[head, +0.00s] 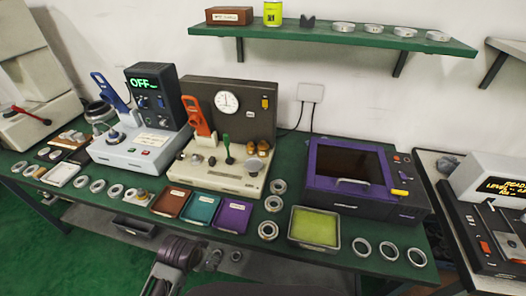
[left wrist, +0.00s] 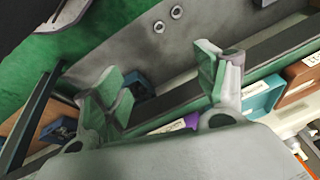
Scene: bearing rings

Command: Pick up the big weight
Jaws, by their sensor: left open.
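I cannot tell for sure which thing is the big weight. A brownish, knob-like piece (head: 264,147) stands at the right end of the beige dial-gauge machine (head: 226,178) in the head view; it may be a weight. Small metal and brass pieces (head: 72,137) sit on a wooden holder at the far left. My left gripper (left wrist: 165,88) is open and empty in the left wrist view, its two fingers wide apart near the bench's front edge. In the head view my left arm comes in low, in front of the bench. My right gripper is in neither view.
Brown (head: 170,200), teal (head: 200,208) and purple (head: 233,216) bins line the bench's front edge. Bearing rings (head: 274,203) lie around them. A purple oven-like box (head: 350,170) and a yellow-green tray (head: 315,228) stand right. Two rings (left wrist: 176,12) lie on the lower shelf.

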